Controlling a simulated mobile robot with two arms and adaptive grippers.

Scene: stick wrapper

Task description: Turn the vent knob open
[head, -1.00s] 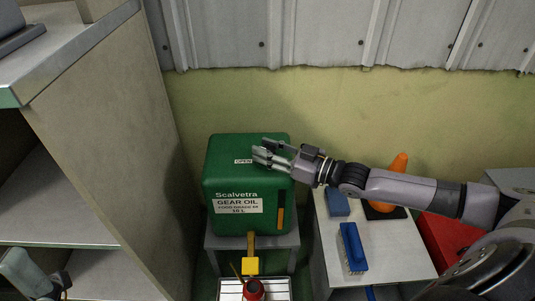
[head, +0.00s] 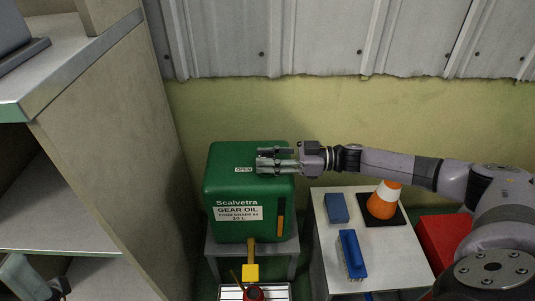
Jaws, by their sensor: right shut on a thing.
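A green gear oil container (head: 225,195) stands on a small grey stand, with an "OPEN" label (head: 243,169) on its top. My right gripper (head: 262,161) reaches in from the right, low over the container's top, just right of the label. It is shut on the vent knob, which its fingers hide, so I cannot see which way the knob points.
A yellow tap (head: 250,272) sticks out of the container's front, above a tray with a red can (head: 253,292). A side table at right holds a blue block (head: 338,208), a blue brush (head: 351,254) and an orange cone (head: 384,199). A shelf (head: 105,150) stands at left.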

